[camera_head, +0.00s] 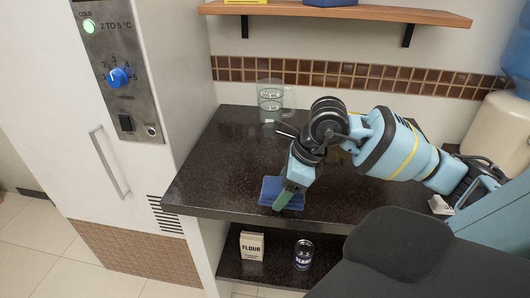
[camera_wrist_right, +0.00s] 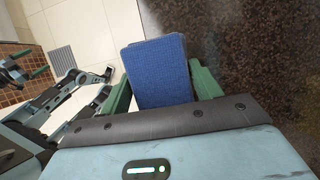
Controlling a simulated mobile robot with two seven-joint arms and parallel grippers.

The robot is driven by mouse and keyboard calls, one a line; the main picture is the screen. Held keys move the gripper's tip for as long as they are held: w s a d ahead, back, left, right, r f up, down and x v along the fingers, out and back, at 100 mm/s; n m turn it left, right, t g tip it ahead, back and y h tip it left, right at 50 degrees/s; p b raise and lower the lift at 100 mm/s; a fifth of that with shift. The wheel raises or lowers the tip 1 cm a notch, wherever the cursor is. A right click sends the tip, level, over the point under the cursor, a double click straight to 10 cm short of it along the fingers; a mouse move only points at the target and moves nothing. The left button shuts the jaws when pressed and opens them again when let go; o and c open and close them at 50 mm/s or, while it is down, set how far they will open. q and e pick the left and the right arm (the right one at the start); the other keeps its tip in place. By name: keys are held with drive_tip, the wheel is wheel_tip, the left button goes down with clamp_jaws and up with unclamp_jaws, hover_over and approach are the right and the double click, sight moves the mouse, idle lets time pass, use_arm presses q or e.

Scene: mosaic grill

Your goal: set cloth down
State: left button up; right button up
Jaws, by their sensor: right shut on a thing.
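The blue cloth (camera_head: 268,191) is at the front edge of the dark speckled counter (camera_head: 225,165). My right gripper (camera_head: 285,198) points down and is shut on the cloth. In the right wrist view the cloth (camera_wrist_right: 158,72) is a flat blue block between the two green fingers, with the counter's edge behind it. I cannot tell whether the cloth touches the counter. My left gripper (camera_wrist_right: 30,63) shows at the left of the right wrist view, with its green fingers apart and nothing between them; it is out of the head view.
A clear measuring jug (camera_head: 270,100) stands at the back of the counter. A flour box (camera_head: 251,245) and a dark can (camera_head: 303,254) are on the lower shelf. A white cabinet (camera_head: 60,130) stands at left. The counter's left part is bare.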

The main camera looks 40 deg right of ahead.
drive_tip(key=p, duration=0.1)
hover_over(240, 178)
drive_tip(key=s, duration=0.2)
drive_tip(key=shift+d+f, duration=0.4)
drive_tip(key=shift+f, duration=0.2)
use_arm(q)
drive_tip(key=shift+w+a+r, duration=0.1)
drive_tip(key=shift+w+r, duration=0.2)
drive_tip(key=shift+r, duration=0.45)
use_arm(e)
drive_tip(key=shift+w, duration=0.1)
drive_tip(key=shift+w, duration=0.2)
wheel_tip(240, 178, down, 3)
drive_tip(key=shift+w+f+p, duration=0.1)
drive_tip(key=shift+p, duration=0.2)
drive_tip(key=shift+f, duration=0.2)
use_arm(q)
drive_tip(key=shift+w+r, duration=0.35)
